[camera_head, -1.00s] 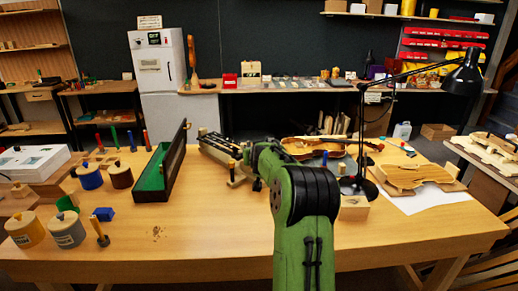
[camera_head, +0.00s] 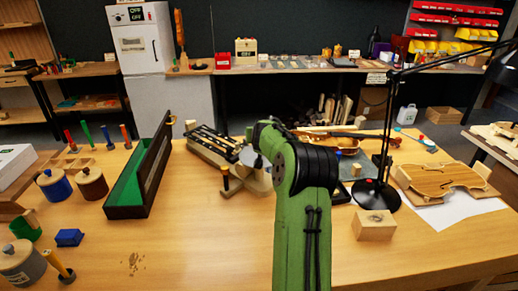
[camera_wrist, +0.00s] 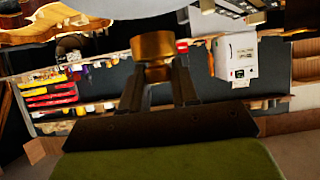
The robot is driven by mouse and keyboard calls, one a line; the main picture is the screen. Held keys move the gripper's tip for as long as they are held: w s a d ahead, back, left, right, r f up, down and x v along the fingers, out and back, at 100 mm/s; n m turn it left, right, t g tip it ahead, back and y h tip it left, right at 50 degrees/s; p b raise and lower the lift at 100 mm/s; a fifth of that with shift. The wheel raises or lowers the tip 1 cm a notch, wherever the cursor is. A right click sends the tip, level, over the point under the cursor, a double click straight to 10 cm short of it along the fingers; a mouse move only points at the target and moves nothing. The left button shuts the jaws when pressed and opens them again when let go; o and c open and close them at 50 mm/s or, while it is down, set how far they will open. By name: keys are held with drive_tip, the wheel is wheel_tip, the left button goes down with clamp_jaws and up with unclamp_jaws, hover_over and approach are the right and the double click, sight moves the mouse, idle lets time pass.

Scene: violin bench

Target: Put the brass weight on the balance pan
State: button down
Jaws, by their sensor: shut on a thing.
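The brass weight (camera_wrist: 153,47) is a short golden cylinder between the two fingers of my gripper (camera_wrist: 155,74) in the wrist view. My gripper is shut on it and holds it up. In the head view my green arm hides the gripper and the weight. A grey disc (camera_head: 251,158), which looks like the balance pan, shows partly beside my arm, above a wooden base (camera_head: 257,182). A pale curved surface (camera_wrist: 120,9) fills the top of the wrist view; I cannot tell for sure whether it is the pan. The weight appears apart from it.
A green-lined open case (camera_head: 130,190) stands left of my arm. A black lamp (camera_head: 376,195) and a wooden block (camera_head: 374,226) stand to the right. A violin body (camera_head: 440,180) lies further right. Bare table lies in front of the case.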

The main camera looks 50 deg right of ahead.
drive_tip(key=shift+f+b, duration=0.5)
drive_tip(key=shift+f, duration=1.65)
drive_tip(key=c, duration=0.8)
unclamp_jaws()
drive_tip(key=shift+c, duration=0.2)
drive_tip(key=shift+r, duration=0.1)
drive_tip(key=p+v, duration=0.1)
drive_tip(key=v, duration=1.1)
drive_tip(key=s+a+r+n+g+y, duration=0.1)
drive_tip(key=s+a+n+y, duration=0.15)
drive_tip(key=a, duration=0.95)
drive_tip(key=s+a+r+n+y, duration=0.2)
drive_tip(key=s+a, duration=0.1)
drive_tip(key=a, duration=0.8)
drive_tip(key=s+a+f+n+g+y, duration=0.1)
drive_tip(key=s+a+f, duration=0.1)
drive_tip(key=s+a, duration=0.4)
drive_tip(key=s+a+f+n+g+y, duration=0.1)
drive_tip(key=s+a+f+n+y, duration=0.1)
drive_tip(key=s+a, duration=0.5)
drive_tip(key=s, duration=0.6)
drive_tip(key=shift+g, duration=0.4)
